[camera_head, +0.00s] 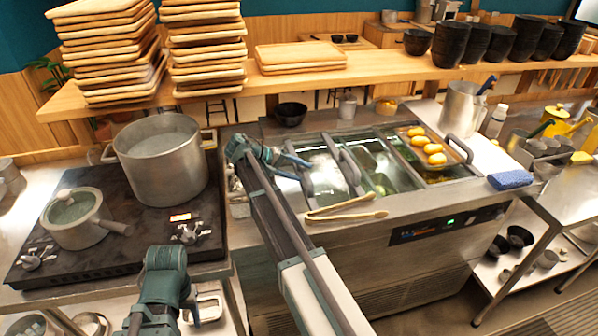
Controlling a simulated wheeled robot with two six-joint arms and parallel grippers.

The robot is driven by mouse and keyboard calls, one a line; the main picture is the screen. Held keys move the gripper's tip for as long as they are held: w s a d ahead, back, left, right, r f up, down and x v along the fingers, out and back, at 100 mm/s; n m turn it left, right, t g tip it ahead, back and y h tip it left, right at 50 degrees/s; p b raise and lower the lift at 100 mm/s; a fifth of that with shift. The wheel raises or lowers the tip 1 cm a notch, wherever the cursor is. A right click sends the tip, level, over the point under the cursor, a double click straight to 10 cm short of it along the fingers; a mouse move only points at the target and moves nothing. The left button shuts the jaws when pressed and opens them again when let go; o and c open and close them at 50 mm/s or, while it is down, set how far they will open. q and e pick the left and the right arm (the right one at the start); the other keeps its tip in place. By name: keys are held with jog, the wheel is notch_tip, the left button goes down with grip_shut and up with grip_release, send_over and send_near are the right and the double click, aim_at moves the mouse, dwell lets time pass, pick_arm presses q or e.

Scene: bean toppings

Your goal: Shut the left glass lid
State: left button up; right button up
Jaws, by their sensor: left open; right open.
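The left glass lid (328,181) is a clear pane at the left end of the steel topping counter. Its exact angle is hard to tell. A grey curved handle (307,190) stands at its left side. My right gripper (297,167) is open at the left side of this lid, its blue fingers pointing right, close to the handle; I cannot tell if they touch. My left gripper (192,297) is low in front of the stove, well away from the lid, and is open; its fingers are partly hidden by its wrist.
Wooden tongs (347,215) lie on the counter's front edge. A second glass lid (388,170) is beside the left one, and a tray of yellow food (436,176) is further right. A large pot (160,165) and a small pot (75,217) stand on the stove.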

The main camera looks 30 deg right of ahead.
jog(key=p+v, duration=0.7)
jog(key=v, duration=0.7)
jog(key=shift+p, duration=0.3)
jog(key=shift+d, duration=0.1)
